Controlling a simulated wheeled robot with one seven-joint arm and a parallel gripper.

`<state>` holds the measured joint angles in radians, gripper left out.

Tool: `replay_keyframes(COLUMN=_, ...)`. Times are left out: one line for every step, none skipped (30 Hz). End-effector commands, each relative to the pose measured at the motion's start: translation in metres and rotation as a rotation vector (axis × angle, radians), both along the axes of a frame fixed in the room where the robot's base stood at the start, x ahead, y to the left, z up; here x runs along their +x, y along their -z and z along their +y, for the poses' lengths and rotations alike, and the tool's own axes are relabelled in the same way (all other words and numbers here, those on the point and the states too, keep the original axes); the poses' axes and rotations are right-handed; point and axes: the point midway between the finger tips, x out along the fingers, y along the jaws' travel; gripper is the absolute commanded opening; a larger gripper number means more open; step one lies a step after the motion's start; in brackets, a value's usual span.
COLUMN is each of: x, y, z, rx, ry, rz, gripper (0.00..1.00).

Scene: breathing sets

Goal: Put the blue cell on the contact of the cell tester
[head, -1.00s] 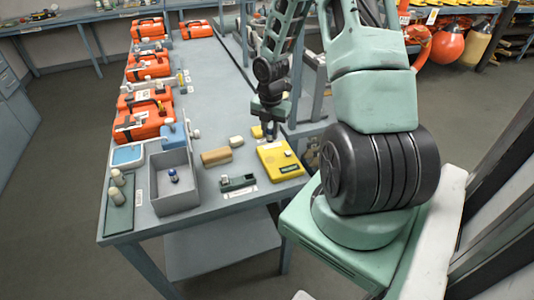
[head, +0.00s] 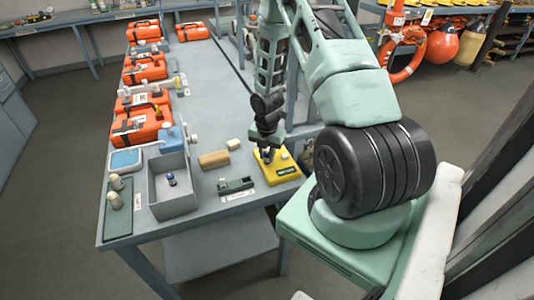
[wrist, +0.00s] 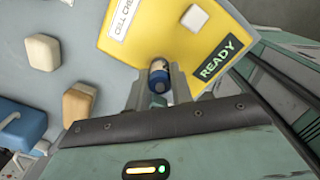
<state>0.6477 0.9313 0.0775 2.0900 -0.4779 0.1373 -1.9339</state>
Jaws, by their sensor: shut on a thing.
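The yellow cell tester (head: 283,173) sits near the front right of the table. In the wrist view the tester (wrist: 150,40) shows a CELL CHECK label and a green READY display (wrist: 217,58). My gripper (wrist: 160,84) is shut on the blue cell (wrist: 158,76), with a finger on each side. In the head view my gripper (head: 268,154) is over the tester's back left part. The contact under the cell is hidden, and I cannot tell whether the cell touches the tester.
A grey open box (head: 173,200) holds another blue-topped piece (head: 172,179). A green holder (head: 236,186), a tan block (head: 214,159) and a cream block (head: 233,144) stand left of the tester. Orange cases (head: 140,125) line the table's left side.

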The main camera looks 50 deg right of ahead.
Motion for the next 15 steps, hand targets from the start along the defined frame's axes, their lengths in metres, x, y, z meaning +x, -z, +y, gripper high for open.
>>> replay_keyframes(x=0.0, y=0.0026, z=0.0001, rx=0.0, ry=0.0, rz=0.0, gripper=0.0)
replay_keyframes(x=0.0, y=0.0037, z=0.0001, rx=0.001, ry=0.0, rz=0.0, gripper=0.0)
replay_keyframes(x=0.0, y=0.0027, z=0.0001, rx=0.0, ry=0.0, rz=0.0, gripper=0.31)
replay_keyframes(x=0.0, y=0.0025, z=0.0001, rx=0.0, ry=0.0, rz=0.0, gripper=0.39)
replay_keyframes(x=0.0, y=0.0025, z=0.0001, rx=0.0, ry=0.0, rz=0.0, gripper=0.44)
replay_keyframes(x=0.0, y=0.0025, z=0.0001, rx=0.0, ry=0.0, rz=0.0, gripper=0.44)
replay_keyframes(x=0.0, y=0.0024, z=0.0001, rx=0.0, ry=0.0, rz=0.0, gripper=0.44)
replay_keyframes(x=0.0, y=0.0024, z=0.0001, rx=0.0, ry=0.0, rz=0.0, gripper=0.44)
replay_keyframes(x=0.0, y=0.0024, z=0.0001, rx=0.0, ry=0.0, rz=0.0, gripper=0.44)
replay_keyframes(x=0.0, y=0.0024, z=0.0001, rx=0.0, ry=0.0, rz=0.0, gripper=0.44)
replay_keyframes(x=0.0, y=0.0023, z=0.0001, rx=0.0, ry=0.0, rz=0.0, gripper=0.44)
replay_keyframes(x=0.0, y=0.0021, z=0.0001, rx=0.0, ry=0.0, rz=0.0, gripper=0.44)
replay_keyframes(x=0.0, y=0.0016, z=0.0001, rx=0.0, ry=0.0, rz=0.0, gripper=0.44)
replay_keyframes(x=0.0001, y=0.0004, z=0.0, rx=0.0, ry=0.0, rz=0.0, gripper=0.44)
replay_keyframes(x=0.0001, y=-0.0023, z=-0.0001, rx=0.0, ry=0.0, rz=-0.001, gripper=0.44)
